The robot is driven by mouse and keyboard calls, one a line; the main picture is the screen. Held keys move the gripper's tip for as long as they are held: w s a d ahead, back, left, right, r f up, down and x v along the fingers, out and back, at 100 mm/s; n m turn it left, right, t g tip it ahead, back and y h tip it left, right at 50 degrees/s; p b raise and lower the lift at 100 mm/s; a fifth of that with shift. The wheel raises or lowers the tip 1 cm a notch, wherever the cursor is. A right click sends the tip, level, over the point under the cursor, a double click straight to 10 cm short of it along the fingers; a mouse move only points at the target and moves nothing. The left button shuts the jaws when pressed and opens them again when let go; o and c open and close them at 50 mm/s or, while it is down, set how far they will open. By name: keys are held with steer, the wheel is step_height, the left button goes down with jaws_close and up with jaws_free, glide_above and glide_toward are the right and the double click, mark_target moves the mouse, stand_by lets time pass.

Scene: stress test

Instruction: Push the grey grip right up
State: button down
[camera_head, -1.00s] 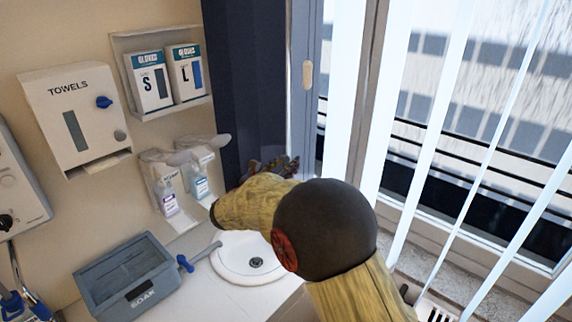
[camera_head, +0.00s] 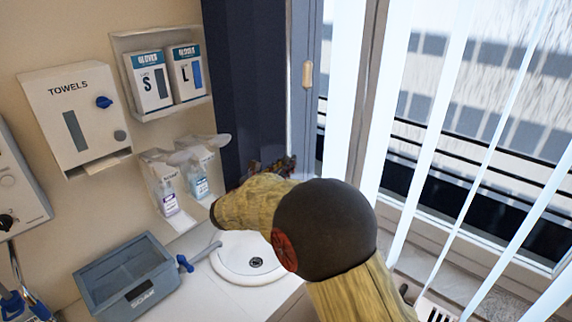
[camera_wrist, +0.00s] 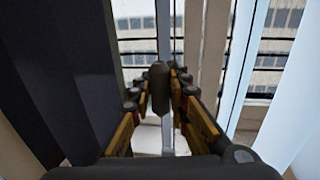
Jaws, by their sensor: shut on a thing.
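A grey grip (camera_wrist: 159,88) stands upright between the fingers of my gripper (camera_wrist: 160,76) in the wrist view. The fingers are shut on it from both sides. Its upper end shows above the fingertips, in front of the window frame. In the head view my gripper (camera_head: 272,166) is by the dark blue curtain and the window frame, partly behind my own wrist. The grip it holds is hidden there.
A tan grip (camera_head: 307,74) sits higher on the window frame. The dark curtain (camera_head: 250,80) hangs close left of my gripper, pale blind slats (camera_head: 425,130) to the right. Soap bottles (camera_head: 167,198), a sink (camera_head: 245,243) and a grey SOAK tub (camera_head: 125,272) are at lower left.

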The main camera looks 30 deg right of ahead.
steer(key=shift+r, duration=0.1)
step_height(320, 180, up, 26)
steer(key=p, duration=1.1)
steer(key=shift+f, duration=0.2)
steer(key=c, duration=2.1)
jaws_free()
steer(key=shift+r, duration=0.1)
steer(key=shift+c, duration=0.2)
steer(key=o, duration=0.5)
steer(key=shift+f, duration=0.25)
steer(key=shift+c, duration=0.2)
steer(key=v, duration=1.2)
